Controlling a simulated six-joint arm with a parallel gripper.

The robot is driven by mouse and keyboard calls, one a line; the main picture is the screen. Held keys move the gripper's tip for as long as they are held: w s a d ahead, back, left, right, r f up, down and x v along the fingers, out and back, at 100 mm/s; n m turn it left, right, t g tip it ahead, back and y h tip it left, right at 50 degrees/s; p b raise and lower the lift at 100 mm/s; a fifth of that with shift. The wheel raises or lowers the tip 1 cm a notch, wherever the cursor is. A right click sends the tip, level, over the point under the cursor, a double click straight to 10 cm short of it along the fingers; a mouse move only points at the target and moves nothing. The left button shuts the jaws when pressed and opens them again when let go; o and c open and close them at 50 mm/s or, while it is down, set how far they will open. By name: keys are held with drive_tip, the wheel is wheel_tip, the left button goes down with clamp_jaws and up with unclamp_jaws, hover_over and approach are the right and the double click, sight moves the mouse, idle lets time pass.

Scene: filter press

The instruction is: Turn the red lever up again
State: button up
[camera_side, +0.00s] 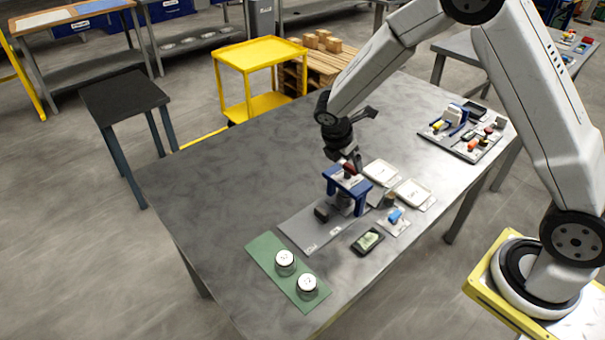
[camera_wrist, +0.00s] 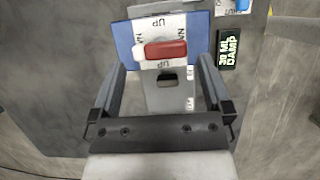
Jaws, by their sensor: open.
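The red lever (camera_wrist: 166,50) lies crosswise over a white label (camera_wrist: 144,28) on top of the blue press (camera_wrist: 122,42). In the side view the red lever (camera_side: 349,169) is partly hidden under my gripper (camera_side: 344,159), on the blue press frame (camera_side: 363,194). In the wrist view my gripper (camera_wrist: 162,64) is open and empty. Its fingers point toward the press, one on each side of the lever's line. The lever appears just beyond the fingertips, and I see no contact.
A grey mat (camera_side: 301,232) lies under the press. A green mat (camera_side: 265,252) holds two round jars (camera_side: 285,262). The table's left side is clear.

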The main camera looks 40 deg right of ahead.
sight(348, 171)
drive_tip(key=shift+x, duration=1.1)
drive_tip(key=shift+c, duration=0.2)
drive_tip(key=c, duration=1)
